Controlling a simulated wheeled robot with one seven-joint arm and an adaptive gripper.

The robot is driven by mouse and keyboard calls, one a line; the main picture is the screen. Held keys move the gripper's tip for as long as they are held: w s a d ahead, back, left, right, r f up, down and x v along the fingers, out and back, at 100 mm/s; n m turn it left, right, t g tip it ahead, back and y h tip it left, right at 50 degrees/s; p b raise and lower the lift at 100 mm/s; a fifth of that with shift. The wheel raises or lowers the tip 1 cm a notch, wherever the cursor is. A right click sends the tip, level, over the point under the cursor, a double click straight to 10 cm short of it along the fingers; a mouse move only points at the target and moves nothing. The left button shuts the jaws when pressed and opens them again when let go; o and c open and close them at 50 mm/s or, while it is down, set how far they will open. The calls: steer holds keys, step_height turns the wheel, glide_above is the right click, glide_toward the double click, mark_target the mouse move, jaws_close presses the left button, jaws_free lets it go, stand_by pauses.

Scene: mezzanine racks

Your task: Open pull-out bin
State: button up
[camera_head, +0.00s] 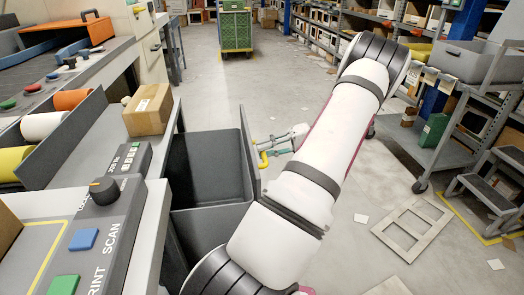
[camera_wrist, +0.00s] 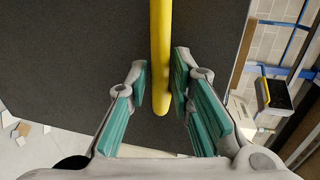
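The pull-out bin is a dark grey, deep, open-topped box (camera_head: 207,152) that stands well out from under the counter at left in the head view; its inside looks empty. Its dark front panel (camera_wrist: 80,60) fills much of the wrist view. A yellow bar handle (camera_wrist: 161,50) is on that panel, and it also shows in the head view (camera_head: 264,160). My gripper (camera_head: 264,147) is at the front panel, beside the handle. In the wrist view my gripper's teal-padded fingers (camera_wrist: 160,88) stand apart on either side of the handle's end, with a small gap visible at the left.
A cardboard box (camera_head: 148,110) sits on the counter above the bin, near a button panel (camera_head: 100,215). A grey cart (camera_head: 440,150) and a step stool (camera_head: 490,185) stand at right. A pale frame (camera_head: 412,225) lies on the floor. The aisle floor beyond is mostly clear.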

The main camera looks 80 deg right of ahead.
steer(key=v, duration=1)
steer(key=shift+s, duration=0.2)
